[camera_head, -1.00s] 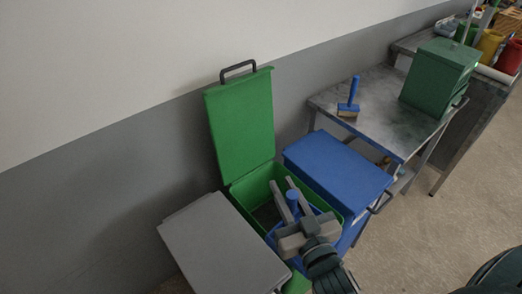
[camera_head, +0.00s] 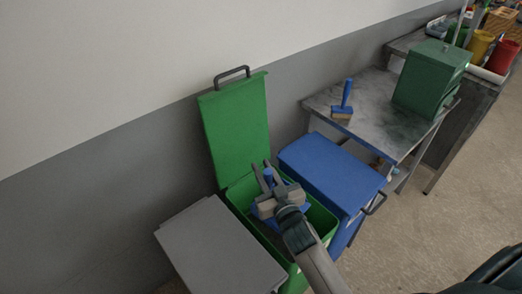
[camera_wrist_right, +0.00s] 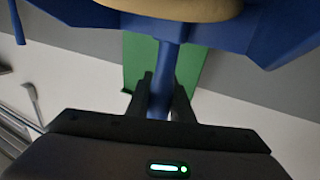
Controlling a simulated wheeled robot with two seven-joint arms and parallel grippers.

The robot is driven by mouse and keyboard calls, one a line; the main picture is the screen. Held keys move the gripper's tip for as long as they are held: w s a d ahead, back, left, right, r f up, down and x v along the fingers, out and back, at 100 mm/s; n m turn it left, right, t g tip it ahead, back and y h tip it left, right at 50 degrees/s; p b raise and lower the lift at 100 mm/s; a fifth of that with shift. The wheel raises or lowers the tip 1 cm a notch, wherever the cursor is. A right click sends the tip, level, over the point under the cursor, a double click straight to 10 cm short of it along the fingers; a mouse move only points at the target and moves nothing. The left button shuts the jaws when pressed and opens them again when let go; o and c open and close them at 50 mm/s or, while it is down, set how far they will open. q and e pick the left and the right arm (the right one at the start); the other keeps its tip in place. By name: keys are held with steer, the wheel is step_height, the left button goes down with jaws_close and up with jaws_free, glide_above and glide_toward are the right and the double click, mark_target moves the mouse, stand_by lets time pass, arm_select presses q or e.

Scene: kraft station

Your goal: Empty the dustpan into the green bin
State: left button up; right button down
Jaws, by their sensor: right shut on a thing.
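The green bin (camera_head: 321,222) stands against the wall with its green lid (camera_head: 236,130) raised upright. My right gripper (camera_head: 264,174) is over the bin's opening, shut on the blue handle of the dustpan (camera_head: 256,211). The dustpan is at or above the bin's mouth, mostly hidden by the gripper in the head view. In the right wrist view, the dustpan (camera_wrist_right: 225,36) fills the top, its handle running between the fingers. A rounded tan mass (camera_wrist_right: 185,8) shows at the pan's upper edge. The bin's inside is largely hidden. My left gripper is out of view.
A grey closed bin (camera_head: 215,248) stands left of the green bin, and a blue closed bin (camera_head: 330,168) right of it. A metal table (camera_head: 378,112) beyond holds a blue-handled brush (camera_head: 344,101) and a dark green box (camera_head: 430,80). Open floor lies at the right.

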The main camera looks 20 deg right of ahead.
steer(key=w+d+f, duration=0.3)
steer(key=w, duration=0.7)
steer(key=shift+d+f+m+p, duration=0.15)
steer(key=shift+m+p, duration=0.15)
steer(key=shift+p, duration=0.1)
